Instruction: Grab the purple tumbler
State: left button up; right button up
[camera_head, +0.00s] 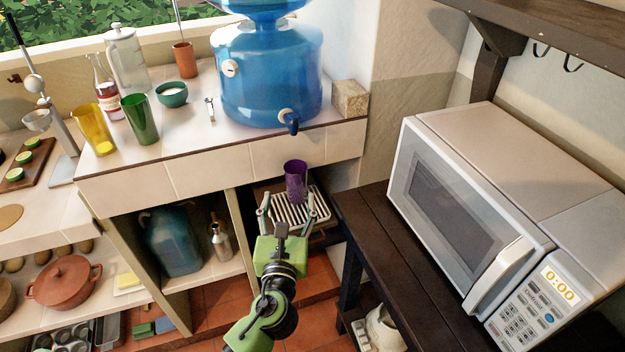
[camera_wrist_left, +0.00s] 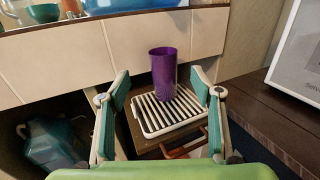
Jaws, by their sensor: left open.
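The purple tumbler (camera_head: 295,183) stands upright on a white slatted rack (camera_head: 318,213) below the tiled counter in the head view. In the left wrist view the tumbler (camera_wrist_left: 163,72) stands near the back of the rack (camera_wrist_left: 146,125), between the lines of my two fingers but beyond their tips. My left gripper (camera_head: 290,210) is open and empty, in front of the tumbler; its spread fingers also show in the left wrist view (camera_wrist_left: 161,85). I see no contact with the tumbler. My right gripper is not in view.
The tiled counter (camera_head: 222,167) rises behind the tumbler, with a blue water dispenser (camera_head: 265,75) on it. A dark wooden table (camera_head: 390,240) with a white microwave (camera_head: 480,215) stands to the right. A blue jug (camera_head: 172,243) sits in the compartment to the left.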

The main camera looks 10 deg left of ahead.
aim_at(295, 175)
pick_arm(q)
jog(key=x, duration=0.6)
jog(key=shift+w+a+p, duration=0.1)
jog(key=shift+w+p, duration=0.05)
jog(key=shift+p, duration=0.15)
jog(key=shift+w, duration=0.5)
jog(key=shift+w+r, duration=0.1)
jog(key=shift+w, duration=0.25)
jog(key=x, duration=0.4)
jog(key=shift+w+d+p, duration=0.2)
jog(key=shift+w+p, duration=0.05)
jog(key=shift+p, duration=0.05)
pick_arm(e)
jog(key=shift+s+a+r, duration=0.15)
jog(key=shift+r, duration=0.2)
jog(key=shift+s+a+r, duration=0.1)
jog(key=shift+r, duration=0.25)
pick_arm(q)
jog(key=shift+s, duration=0.1)
grip_shut()
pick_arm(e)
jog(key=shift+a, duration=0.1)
